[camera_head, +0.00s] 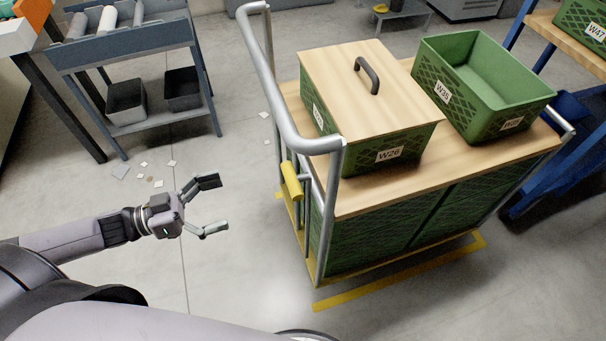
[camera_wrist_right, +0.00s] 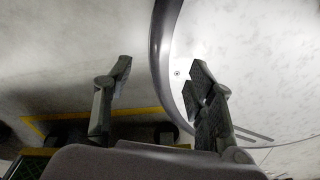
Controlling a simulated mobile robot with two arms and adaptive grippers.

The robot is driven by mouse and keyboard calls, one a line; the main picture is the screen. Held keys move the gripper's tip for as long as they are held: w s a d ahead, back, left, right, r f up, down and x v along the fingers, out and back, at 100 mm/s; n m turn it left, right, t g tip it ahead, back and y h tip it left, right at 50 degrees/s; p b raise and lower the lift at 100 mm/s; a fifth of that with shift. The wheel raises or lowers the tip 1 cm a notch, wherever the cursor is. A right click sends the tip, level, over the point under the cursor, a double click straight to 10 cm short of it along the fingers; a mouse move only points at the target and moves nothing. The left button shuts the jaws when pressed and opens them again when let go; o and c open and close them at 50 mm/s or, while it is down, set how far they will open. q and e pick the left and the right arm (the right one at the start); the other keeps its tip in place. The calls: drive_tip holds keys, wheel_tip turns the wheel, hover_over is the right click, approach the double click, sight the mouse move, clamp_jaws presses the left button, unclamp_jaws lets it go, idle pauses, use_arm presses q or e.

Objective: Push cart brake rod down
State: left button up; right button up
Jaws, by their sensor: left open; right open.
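The cart (camera_head: 357,200) stands right of centre in the head view, with a grey tubular handle frame (camera_head: 268,75) on its left side. A yellow grip (camera_head: 292,180) sits upright, slightly tilted, on a grey rod at that frame; it looks like the brake rod's handle. My left gripper (camera_head: 215,206) is open and empty over the floor, left of the yellow grip and apart from it. My right gripper (camera_wrist_right: 160,85) shows only in the right wrist view, open, with nothing held between its fingers.
A lidded green crate (camera_head: 330,62) and an open green crate (camera_head: 510,112) stand on the cart. Yellow floor tape (camera_head: 395,275) runs beside its base. A grey roller rack (camera_head: 125,50) stands back left, a blue rack (camera_head: 565,165) at right. Floor between my left gripper and the cart is clear.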

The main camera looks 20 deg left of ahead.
sight(299, 176)
use_arm(q)
drive_tip(key=x, duration=1.7)
drive_tip(key=shift+w+p, duration=0.1)
drive_tip(key=shift+p, duration=0.25)
use_arm(e)
drive_tip(key=shift+d+r, duration=0.15)
drive_tip(key=shift+r, duration=0.15)
